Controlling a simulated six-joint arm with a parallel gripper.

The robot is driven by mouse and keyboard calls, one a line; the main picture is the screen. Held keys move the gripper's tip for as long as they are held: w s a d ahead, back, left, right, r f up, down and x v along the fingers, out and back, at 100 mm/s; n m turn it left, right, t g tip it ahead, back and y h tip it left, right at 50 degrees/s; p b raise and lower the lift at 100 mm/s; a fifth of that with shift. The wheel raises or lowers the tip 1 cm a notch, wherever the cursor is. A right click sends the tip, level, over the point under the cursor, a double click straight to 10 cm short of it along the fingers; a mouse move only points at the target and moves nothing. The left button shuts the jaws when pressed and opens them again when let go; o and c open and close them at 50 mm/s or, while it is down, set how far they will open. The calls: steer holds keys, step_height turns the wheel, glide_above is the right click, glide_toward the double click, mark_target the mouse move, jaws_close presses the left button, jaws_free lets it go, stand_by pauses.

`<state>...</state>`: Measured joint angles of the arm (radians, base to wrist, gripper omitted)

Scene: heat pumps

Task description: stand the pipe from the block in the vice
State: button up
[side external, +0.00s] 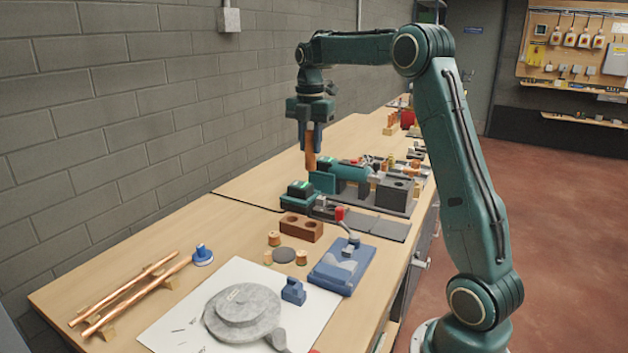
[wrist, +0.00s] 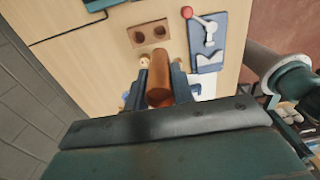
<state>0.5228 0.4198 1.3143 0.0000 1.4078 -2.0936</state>
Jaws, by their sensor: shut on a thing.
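My gripper (side external: 310,146) is shut on a copper pipe (side external: 310,160), which hangs upright below the fingers. The pipe also shows in the wrist view (wrist: 159,82), between the fingers. The teal vice (side external: 348,174) stands on the bench below. The brown block (side external: 302,228) with two holes lies in front of the vice, and both holes look empty in the wrist view (wrist: 149,34).
A blue plate with a red-knobbed lever (side external: 342,266) stands front right of the block. Long copper pipes (side external: 130,290) rest at front left. A dark block with holes (side external: 396,194) stands right of the vice.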

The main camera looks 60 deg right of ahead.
steer(key=shift+s+a+r, duration=0.2)
steer(key=shift+s+a, duration=0.05)
steer(key=shift+s, duration=0.15)
steer(key=s+a+r, duration=0.1)
steer(key=s+a, duration=0.7)
steer(key=s, duration=0.4)
steer(key=shift+s+a+r, duration=0.2)
steer(key=shift+s+r, duration=0.1)
steer(key=shift+f, duration=1)
steer(key=shift+f, duration=0.15)
step_height(320, 180, down, 13)
stand_by(2.5)
steer(key=shift+f, duration=0.8)
stand_by(1.1)
